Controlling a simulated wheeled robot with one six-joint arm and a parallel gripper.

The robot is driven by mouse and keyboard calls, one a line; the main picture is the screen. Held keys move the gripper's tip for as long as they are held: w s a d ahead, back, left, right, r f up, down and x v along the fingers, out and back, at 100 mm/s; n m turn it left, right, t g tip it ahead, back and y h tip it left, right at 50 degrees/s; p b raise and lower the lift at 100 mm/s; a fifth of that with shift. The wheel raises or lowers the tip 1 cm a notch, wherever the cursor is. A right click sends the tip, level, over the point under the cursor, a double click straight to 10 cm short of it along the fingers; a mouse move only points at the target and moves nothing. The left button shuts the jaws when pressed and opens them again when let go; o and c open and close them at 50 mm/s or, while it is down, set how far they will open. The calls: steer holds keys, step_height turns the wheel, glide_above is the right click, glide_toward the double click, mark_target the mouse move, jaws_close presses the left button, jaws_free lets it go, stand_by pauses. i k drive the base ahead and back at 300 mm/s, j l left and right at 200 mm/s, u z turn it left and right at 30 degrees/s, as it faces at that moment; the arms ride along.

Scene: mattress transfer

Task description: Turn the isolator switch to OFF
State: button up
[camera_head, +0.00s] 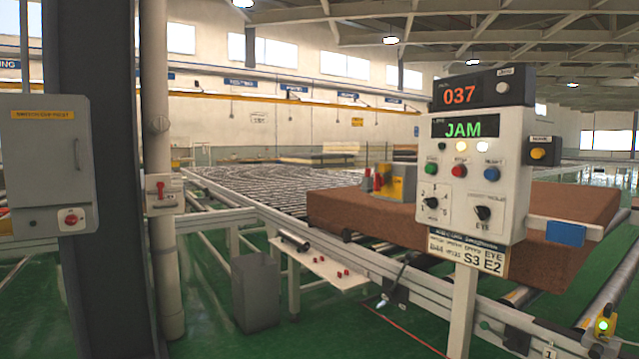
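A red rotary switch (71,218) sits at the lower right of a grey wall cabinet (50,150) at the far left. The cabinet has a yellow label and a shut door. A second red switch (161,190), with an upright lever, is on a small light box on a pale pole (158,110) right of the dark column. I cannot tell which of the two is the isolator, and their markings are too small to read. My gripper is not in view.
A control panel (475,185) showing JAM and 037 stands on a post at the right. Behind it a brown mattress (340,212) lies on the roller conveyor (250,190). A dark column (98,180) stands beside the cabinet; a grey bin (256,292) is on the green floor.

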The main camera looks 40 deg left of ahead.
mark_target(379, 181)
steer(key=u, duration=1.25)
